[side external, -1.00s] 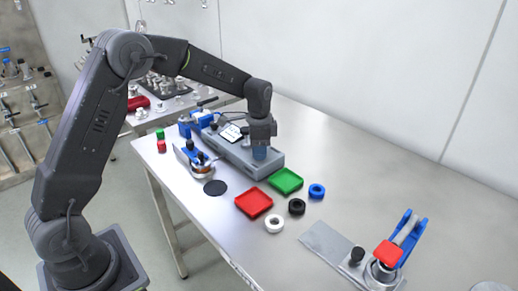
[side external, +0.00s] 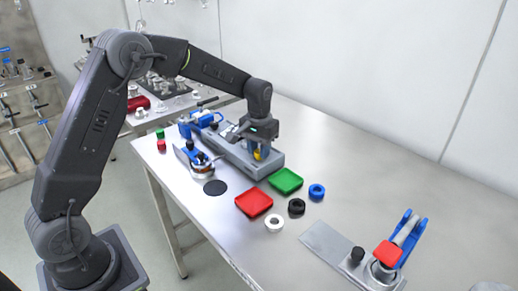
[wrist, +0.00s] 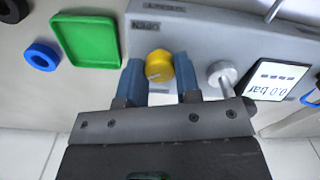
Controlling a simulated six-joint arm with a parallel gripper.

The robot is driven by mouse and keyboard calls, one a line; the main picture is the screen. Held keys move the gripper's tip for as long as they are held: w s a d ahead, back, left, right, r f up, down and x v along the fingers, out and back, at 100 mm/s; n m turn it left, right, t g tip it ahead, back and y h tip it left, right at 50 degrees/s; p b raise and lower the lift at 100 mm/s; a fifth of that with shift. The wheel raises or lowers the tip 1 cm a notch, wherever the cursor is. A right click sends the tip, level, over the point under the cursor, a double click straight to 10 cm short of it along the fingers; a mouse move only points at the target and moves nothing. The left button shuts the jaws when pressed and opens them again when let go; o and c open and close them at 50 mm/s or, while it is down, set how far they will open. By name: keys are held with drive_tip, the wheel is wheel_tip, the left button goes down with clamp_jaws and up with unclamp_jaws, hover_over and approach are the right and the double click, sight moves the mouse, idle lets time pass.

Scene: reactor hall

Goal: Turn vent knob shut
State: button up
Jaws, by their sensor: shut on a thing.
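The yellow vent knob (wrist: 158,66) sits on the grey instrument box (wrist: 215,30), between the two blue fingers of my gripper (wrist: 160,78), which is shut on it. A label reading OPEN, upside down, is beside the knob in the wrist view; a second label near the box edge is too small to read. The display (wrist: 272,80) reads 0.0 bar, upside down. In the side view my gripper (side external: 260,150) points down at the near right end of the box (side external: 268,168), with the yellow knob (side external: 257,156) showing between the fingers.
A grey knob or post (wrist: 222,74) stands close to the right finger. A green tray (side external: 286,180), red tray (side external: 254,202) and blue (side external: 317,191), black (side external: 297,206) and white (side external: 274,224) rings lie nearby. A blue-handled clamp (side external: 405,240) stands at the front right.

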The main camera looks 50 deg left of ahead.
drive_tip(key=n, duration=0.5)
drive_tip(key=shift+n, duration=0.3)
drive_tip(key=n, duration=0.5)
drive_tip(key=shift+n, duration=0.4)
drive_tip(key=o, duration=0.9)
drive_tip(key=shift+r, duration=0.1)
wheel_tip(320, 180, up, 14)
drive_tip(key=shift+f, duration=0.2)
